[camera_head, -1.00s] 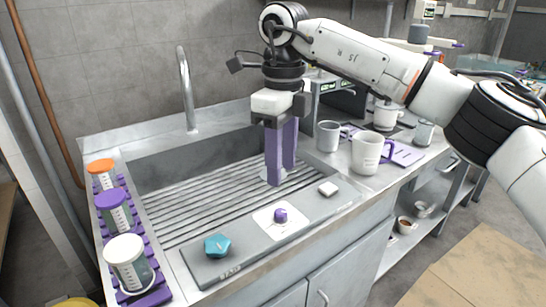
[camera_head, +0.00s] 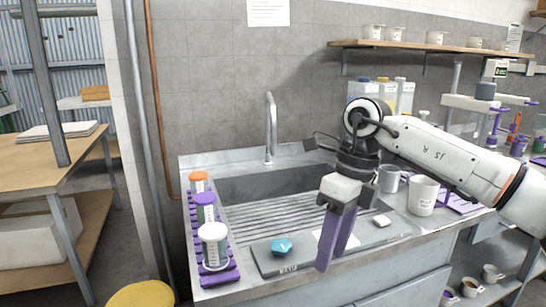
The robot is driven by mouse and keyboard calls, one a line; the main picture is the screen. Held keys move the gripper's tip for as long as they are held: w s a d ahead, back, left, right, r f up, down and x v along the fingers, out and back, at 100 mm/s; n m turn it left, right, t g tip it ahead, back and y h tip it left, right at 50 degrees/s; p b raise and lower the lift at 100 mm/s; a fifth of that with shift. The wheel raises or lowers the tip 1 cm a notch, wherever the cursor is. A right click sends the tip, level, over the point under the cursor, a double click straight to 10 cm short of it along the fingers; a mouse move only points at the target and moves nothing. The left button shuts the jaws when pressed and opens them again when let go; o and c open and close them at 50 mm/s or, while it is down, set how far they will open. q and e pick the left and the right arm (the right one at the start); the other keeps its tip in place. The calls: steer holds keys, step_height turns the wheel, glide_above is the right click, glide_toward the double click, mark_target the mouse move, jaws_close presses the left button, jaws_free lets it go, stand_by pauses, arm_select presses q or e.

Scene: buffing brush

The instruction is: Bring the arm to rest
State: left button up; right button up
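My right gripper (camera_head: 335,255) hangs fingers-down over the front edge of the sink counter, its two purple fingers apart with nothing visible between them. The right arm reaches in from the right. Behind the fingers, a white square pad (camera_head: 327,240) is partly covered; the purple knob on it is hidden. A teal faceted piece (camera_head: 282,247) lies on a grey mat (camera_head: 263,262) left of the gripper. A small white block (camera_head: 381,221) lies to its right. My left gripper is not in view.
The ribbed sink (camera_head: 260,215) has a tall faucet (camera_head: 270,130). Lidded jars stand in a purple rack (camera_head: 220,278) at left. Grey (camera_head: 390,178) and white mugs (camera_head: 423,196) stand at right, near the arm. A yellow stool (camera_head: 140,294) is at front left.

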steer(key=s+a+f+g+y, duration=0.2)
steer(key=s+a+f+y, duration=0.15)
steer(key=a, duration=0.45)
steer(key=s+a+f+g+y, duration=0.1)
steer(key=s+a+f+y, duration=0.25)
steer(key=a, duration=0.35)
steer(key=s+a+r+m+t+y, duration=0.25)
steer(key=a+r+m+y, duration=0.25)
steer(key=a+m+y, duration=0.45)
steer(key=w+d+f+m+t+h, duration=0.2)
steer(key=d+f+m+t+h, duration=0.2)
steer(key=d+f+m+t, duration=0.6)
steer(key=w+d+f+m+t+h, duration=0.4)
steer(key=m+t, duration=0.4)
steer(key=m, duration=0.6)
steer(key=s+d+f+m+g+h, duration=0.4)
steer(key=s+d+f, duration=0.4)
steer(key=s+f, duration=0.3)
steer(key=s+d+f+m+g+h, duration=0.4)
steer(key=s+d+f+m, duration=0.2)
steer(key=f, duration=0.7)
steer(key=s+d, duration=0.2)
steer(key=s, duration=0.2)
steer(key=shift+s, duration=0.35)
